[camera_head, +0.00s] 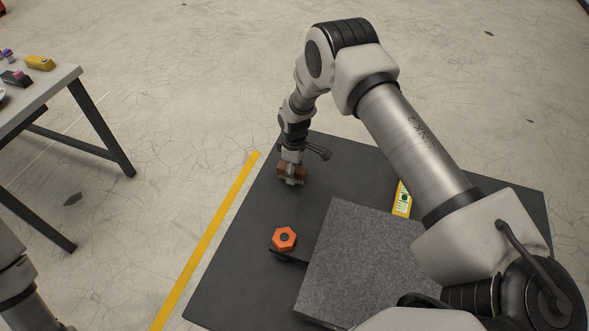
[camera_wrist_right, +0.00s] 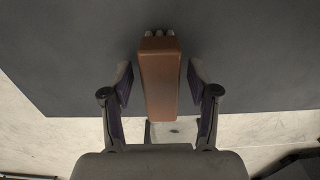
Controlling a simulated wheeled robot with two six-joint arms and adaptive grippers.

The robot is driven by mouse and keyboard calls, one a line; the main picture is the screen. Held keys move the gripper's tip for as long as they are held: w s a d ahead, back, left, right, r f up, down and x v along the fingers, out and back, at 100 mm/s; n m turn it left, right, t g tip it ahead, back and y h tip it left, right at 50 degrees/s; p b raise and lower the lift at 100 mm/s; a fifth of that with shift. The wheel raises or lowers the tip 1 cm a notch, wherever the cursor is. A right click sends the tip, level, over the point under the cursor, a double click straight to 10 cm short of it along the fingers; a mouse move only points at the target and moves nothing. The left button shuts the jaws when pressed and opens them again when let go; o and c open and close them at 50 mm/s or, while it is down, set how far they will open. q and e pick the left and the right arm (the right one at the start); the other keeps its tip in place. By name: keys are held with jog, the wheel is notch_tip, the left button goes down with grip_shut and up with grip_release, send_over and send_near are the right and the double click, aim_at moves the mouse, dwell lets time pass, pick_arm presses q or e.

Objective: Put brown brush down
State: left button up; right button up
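The brown brush (camera_head: 291,172) is at the far left part of the dark mat (camera_head: 235,270), below my right gripper (camera_head: 291,163). In the right wrist view the brown brush (camera_wrist_right: 160,75) lies between the two fingers of the right gripper (camera_wrist_right: 160,85). A narrow gap shows on each side of it, so the fingers are open around it and do not clasp it. The brush appears to rest on the mat, though its underside is hidden. Only part of my left arm shows at the lower left edge; its gripper is out of view.
A grey granite block (camera_head: 365,265) lies on the mat, with an orange hexagonal object (camera_head: 284,239) at its left. A yellow level (camera_head: 402,198) is partly hidden behind my right arm. A table (camera_head: 40,100) with several small items stands at left. The mat around the brush is clear.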

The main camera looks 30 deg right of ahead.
jog(key=shift+r, duration=0.45)
notch_tip(320, 180, up, 12)
jog(key=b, duration=0.2)
jog(key=shift+f, duration=0.25)
